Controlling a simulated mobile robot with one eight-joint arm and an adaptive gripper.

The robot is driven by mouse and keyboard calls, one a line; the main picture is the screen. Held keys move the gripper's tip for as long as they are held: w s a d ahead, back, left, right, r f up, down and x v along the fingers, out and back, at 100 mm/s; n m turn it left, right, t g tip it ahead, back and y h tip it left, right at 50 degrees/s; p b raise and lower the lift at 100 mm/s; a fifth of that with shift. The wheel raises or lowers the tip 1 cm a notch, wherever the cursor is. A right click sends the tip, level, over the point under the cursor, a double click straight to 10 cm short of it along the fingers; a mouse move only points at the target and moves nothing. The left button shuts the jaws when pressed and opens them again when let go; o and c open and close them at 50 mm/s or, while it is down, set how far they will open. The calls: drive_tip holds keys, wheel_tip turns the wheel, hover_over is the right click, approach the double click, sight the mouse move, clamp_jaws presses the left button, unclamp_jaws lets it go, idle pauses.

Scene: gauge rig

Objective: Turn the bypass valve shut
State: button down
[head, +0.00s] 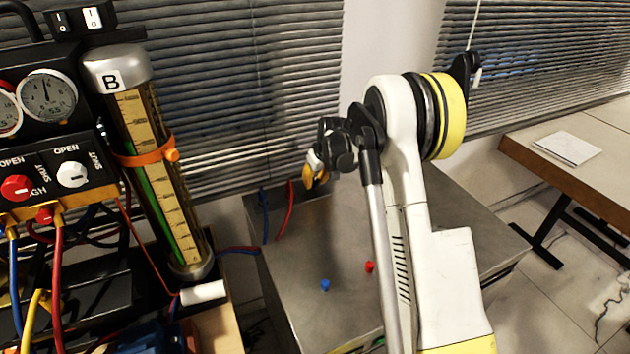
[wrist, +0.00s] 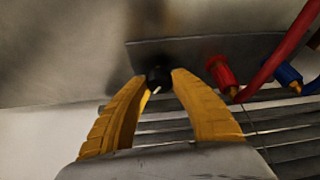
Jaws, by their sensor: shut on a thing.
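My gripper (head: 314,178) is by the back edge of the grey metal cabinet (head: 310,290) in the head view, its yellow fingers partly hidden by my wrist. In the wrist view my gripper (wrist: 160,82) has its two yellow fingertips closed on a small black knob (wrist: 158,76) in front of a grey metal plate (wrist: 195,47). No label shows on the knob, so I cannot tell from a marking whether it is the bypass valve. A red knob (head: 16,187) and a white knob (head: 72,174) with OPEN and SHUT marks are on the gauge panel at left.
A red fitting (wrist: 222,75) and a blue fitting (wrist: 288,77) with hoses are close right of the fingers. Blue and red caps (head: 325,285) sit on the cabinet. The glass column marked B (head: 150,170) stands at left. A desk (head: 590,170) is at right.

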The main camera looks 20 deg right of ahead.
drive_tip(key=m+h, duration=0.2)
drive_tip(key=m, duration=0.3)
drive_tip(key=shift+m+g+h+p, duration=0.15)
drive_tip(key=shift+m+g+h, duration=0.2)
drive_tip(key=shift+m, duration=0.9)
drive_tip(key=shift+m+g+h+p, duration=0.2)
drive_tip(key=shift+m+h, duration=0.25)
drive_tip(key=shift+m, duration=0.8)
drive_tip(key=c, duration=1.1)
unclamp_jaws()
drive_tip(key=shift+o, duration=0.2)
drive_tip(key=v, duration=1.2)
drive_tip(key=shift+w, duration=0.2)
drive_tip(key=shift+r+g, duration=0.1)
drive_tip(key=shift+g, duration=0.15)
